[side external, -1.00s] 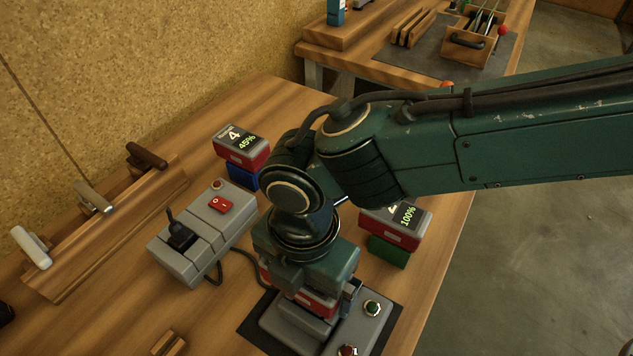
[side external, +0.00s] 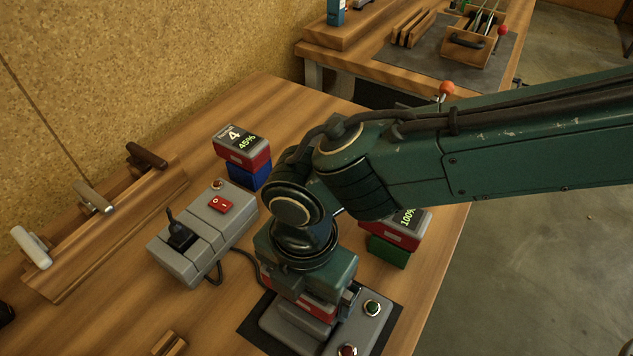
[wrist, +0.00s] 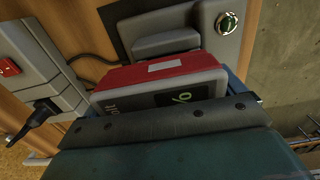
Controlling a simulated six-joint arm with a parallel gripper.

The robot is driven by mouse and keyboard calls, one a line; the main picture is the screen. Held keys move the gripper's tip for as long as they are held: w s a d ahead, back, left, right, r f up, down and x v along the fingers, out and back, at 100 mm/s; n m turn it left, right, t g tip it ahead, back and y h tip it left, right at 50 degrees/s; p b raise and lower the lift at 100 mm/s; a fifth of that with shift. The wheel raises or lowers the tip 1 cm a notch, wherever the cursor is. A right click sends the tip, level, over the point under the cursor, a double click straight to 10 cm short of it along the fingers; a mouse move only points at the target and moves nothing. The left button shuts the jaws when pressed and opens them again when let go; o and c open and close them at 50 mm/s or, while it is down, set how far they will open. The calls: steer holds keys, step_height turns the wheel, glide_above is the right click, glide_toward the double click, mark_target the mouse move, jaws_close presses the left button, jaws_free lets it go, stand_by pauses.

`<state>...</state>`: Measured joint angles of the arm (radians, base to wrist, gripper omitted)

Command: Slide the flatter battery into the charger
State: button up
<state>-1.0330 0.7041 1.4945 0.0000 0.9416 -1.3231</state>
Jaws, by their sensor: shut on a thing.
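A red and grey battery (side external: 317,306) is in my gripper (side external: 306,292), which is shut on it. In the wrist view the held battery (wrist: 165,82) shows a red face with a pale label and part of a green "%" display; its number is hidden. The grey charger (side external: 365,328), with a green and a red button, lies below and beside it on a dark mat. The battery is at the charger's grey block, but how deep it sits cannot be told. Another battery (side external: 243,148), marked 4 and 45%, rests on a blue block. A third battery (side external: 405,231), marked 100%, rests on a green block, partly behind my arm.
A grey control box (side external: 200,235) with a lever and red switch stands left of the charger, its cable running toward it. A wooden rack (side external: 110,225) lines the wall. A small wood piece (side external: 168,343) lies at the front. Open bench lies between.

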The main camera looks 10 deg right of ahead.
steer(key=shift+f, duration=0.65)
steer(key=o, duration=0.7)
step_height(320, 180, up, 14)
steer(key=shift+f, duration=0.25)
steer(key=shift+r, duration=0.15)
stand_by(0.6)
